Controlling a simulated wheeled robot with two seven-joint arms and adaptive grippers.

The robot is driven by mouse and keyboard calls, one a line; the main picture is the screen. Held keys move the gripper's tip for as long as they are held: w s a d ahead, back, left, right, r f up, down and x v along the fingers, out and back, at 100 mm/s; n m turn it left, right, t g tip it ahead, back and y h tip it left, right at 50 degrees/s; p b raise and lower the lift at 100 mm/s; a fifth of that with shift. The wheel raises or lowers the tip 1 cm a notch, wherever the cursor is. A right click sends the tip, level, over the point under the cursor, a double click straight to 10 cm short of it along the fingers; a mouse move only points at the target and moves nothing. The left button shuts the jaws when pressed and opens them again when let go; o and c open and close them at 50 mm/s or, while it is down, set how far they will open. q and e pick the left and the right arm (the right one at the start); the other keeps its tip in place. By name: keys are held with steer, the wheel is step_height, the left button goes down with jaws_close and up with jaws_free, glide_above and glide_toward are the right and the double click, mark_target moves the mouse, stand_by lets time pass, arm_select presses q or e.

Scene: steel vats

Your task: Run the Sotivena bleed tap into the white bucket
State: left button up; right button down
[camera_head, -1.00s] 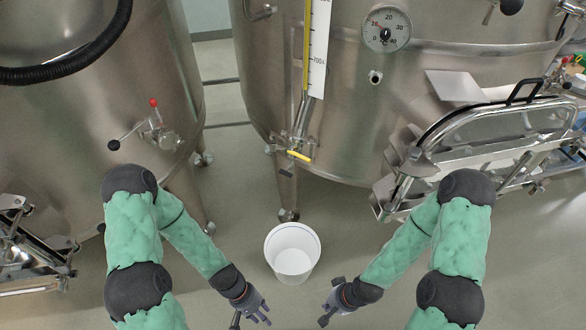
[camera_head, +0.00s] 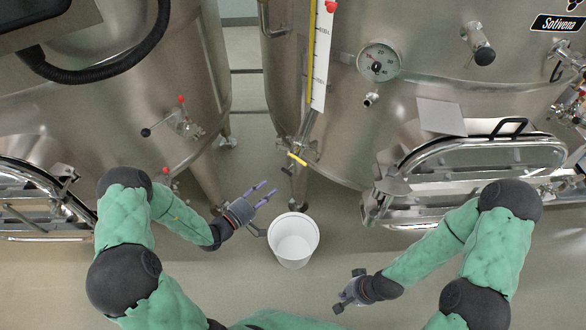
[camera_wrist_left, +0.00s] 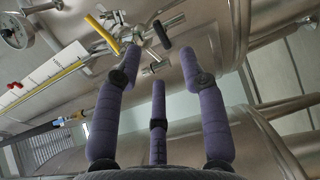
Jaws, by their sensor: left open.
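The Sotivena name plate (camera_head: 558,23) is on the steel vat (camera_head: 440,75) at the right in the head view. Low on this vat is a small tap with a yellow handle (camera_head: 297,160) and a black handle (camera_head: 287,171). The left wrist view shows the yellow handle (camera_wrist_left: 102,32) and black handle (camera_wrist_left: 161,34) beyond my fingers. The white bucket (camera_head: 293,240) stands upright on the floor below the tap and looks empty. My left gripper (camera_head: 266,191) is open and empty, between bucket and tap in the picture. My right gripper (camera_head: 345,299) is right of and nearer than the bucket; its fingers are unclear.
A second vat (camera_head: 130,85) at the left has a red-and-black-handled valve (camera_head: 182,124). A dial gauge (camera_head: 379,63) and level scale (camera_head: 322,55) are above the tap. A hatch (camera_head: 480,160) juts out at right. Vat legs stand behind the bucket. The front floor is clear.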

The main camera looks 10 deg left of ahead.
mark_target(285, 173)
arm_select(q)
steer(key=x, duration=0.3)
steer(key=b+x, duration=0.1)
steer(key=x, duration=0.3)
steer(key=b+x, duration=0.1)
steer(key=x, duration=0.2)
steer(key=shift+w+a+r, duration=0.2)
steer(key=shift+w+r, duration=0.05)
steer(key=shift+w, duration=0.3)
jaws_close()
